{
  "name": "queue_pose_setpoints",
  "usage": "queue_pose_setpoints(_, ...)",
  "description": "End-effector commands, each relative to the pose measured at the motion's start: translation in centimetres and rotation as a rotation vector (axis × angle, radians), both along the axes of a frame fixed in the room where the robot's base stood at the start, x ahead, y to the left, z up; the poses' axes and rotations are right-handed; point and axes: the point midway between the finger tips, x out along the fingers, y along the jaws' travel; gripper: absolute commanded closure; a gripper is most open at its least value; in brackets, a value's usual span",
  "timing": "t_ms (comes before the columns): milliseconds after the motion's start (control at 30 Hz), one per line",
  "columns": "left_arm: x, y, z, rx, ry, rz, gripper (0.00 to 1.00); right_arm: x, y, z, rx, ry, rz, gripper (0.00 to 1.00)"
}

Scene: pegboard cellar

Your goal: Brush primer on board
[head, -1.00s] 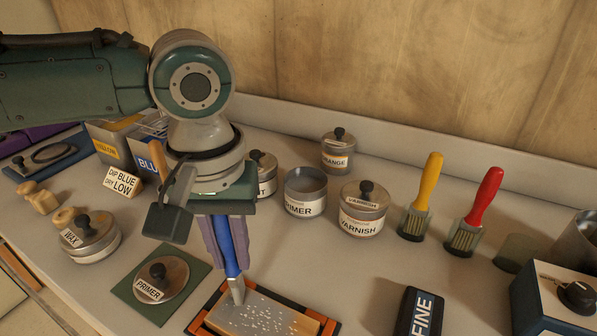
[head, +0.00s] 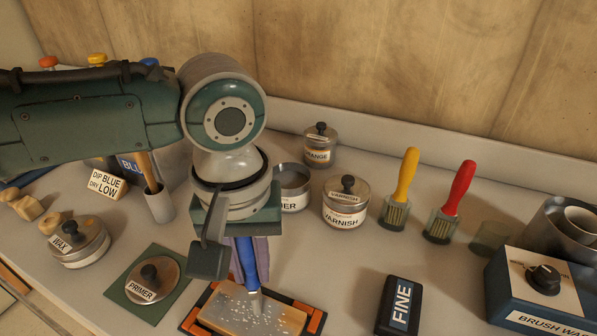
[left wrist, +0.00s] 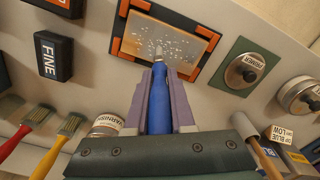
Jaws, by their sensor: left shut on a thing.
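My left gripper (head: 247,258) points down and is shut on the handle of a blue brush (head: 245,262). The brush's bristle end is down at the wooden board (head: 222,318), near its middle. The board has scattered white specks and sits in a black frame with orange corners. In the left wrist view the brush (left wrist: 160,108) stands between the purple fingers, and its tip meets the board (left wrist: 196,48). The primer jar (head: 294,201) is open and partly hidden behind my gripper. Its lid, labelled PRIMER (head: 152,282), lies on a green mat. My right gripper is not in view.
A varnish jar (head: 345,215), a yellow brush (head: 401,190), a red brush (head: 452,204) and a brush washer box (head: 540,295) stand to the right. A FINE block (head: 400,306) is right of the board. A wax tin (head: 80,245) stands left.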

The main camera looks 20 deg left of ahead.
Motion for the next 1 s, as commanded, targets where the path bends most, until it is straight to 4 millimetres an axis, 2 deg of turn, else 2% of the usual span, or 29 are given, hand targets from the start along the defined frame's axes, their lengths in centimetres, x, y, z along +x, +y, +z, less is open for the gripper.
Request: queue_pose_setpoints(1000,-0.4,-4.7,0.2,0.000,0.001,0.001,1.00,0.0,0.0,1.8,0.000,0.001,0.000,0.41)
